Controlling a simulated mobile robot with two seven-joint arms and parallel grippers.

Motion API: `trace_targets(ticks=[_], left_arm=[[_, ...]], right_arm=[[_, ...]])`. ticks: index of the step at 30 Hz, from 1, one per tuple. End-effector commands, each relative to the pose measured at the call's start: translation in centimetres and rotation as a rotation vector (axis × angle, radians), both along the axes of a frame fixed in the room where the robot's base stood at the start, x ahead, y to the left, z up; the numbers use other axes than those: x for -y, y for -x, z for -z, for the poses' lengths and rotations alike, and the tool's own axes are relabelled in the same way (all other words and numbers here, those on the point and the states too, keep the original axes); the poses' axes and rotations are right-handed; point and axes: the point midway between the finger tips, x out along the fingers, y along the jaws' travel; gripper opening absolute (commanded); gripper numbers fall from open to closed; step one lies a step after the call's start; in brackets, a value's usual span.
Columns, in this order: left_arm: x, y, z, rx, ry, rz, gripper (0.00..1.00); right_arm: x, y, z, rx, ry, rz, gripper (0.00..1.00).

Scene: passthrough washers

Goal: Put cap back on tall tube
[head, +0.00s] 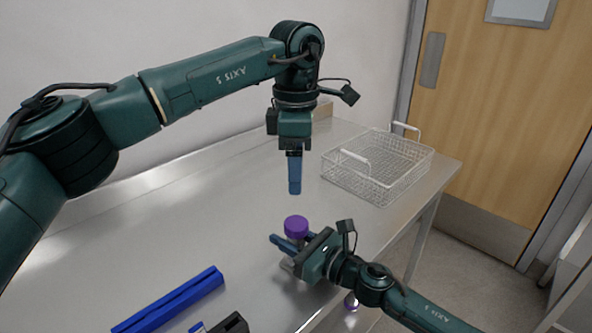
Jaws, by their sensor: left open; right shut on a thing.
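A purple cap (296,226) shows at the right gripper's fingers, upright, over the top of the tall tube. The tube (288,265) is mostly hidden by the fingers; only a pale lower part shows. I cannot tell whether the cap is seated fully. My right gripper (286,242) is shut on the tube near the table's front edge. My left gripper (294,192) points straight down above the cap, with a gap between. It is open and empty, its blue fingers seen edge-on.
A white wire basket (350,186) stands at the table's far right. A long blue grooved block (172,301) lies at the front left, with a black object (230,324) beside it. The table's left middle is clear.

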Motion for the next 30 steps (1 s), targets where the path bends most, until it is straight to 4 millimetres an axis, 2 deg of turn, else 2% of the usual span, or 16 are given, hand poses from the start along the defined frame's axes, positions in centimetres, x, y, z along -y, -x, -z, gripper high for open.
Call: trace_targets(ticks=[2,3,12,22,26,30], left_arm=[[0.0,0.0,0.0,0.000,0.000,0.000,0.68],[0.0,0.0,0.0,0.000,0.000,0.000,0.68],[0.0,0.0,0.1,0.000,0.000,0.000,0.68],[0.0,0.0,0.2,0.000,0.000,0.000,0.68],[0.0,0.0,0.3,0.000,0.000,0.000,0.68],[0.0,0.0,0.9,0.000,0.000,0.000,0.68]], right_arm=[[0.0,0.0,0.0,0.000,0.000,0.000,0.00],[0.0,0.0,0.0,0.000,0.000,0.000,0.33],[0.0,0.0,0.0,0.000,0.000,0.000,0.57],[0.5,0.4,0.1,-0.001,0.001,0.000,0.57],[2.0,1.5,0.2,0.000,0.004,0.001,0.57],[4.5,3.6,0.3,0.000,0.005,0.001,0.57]])
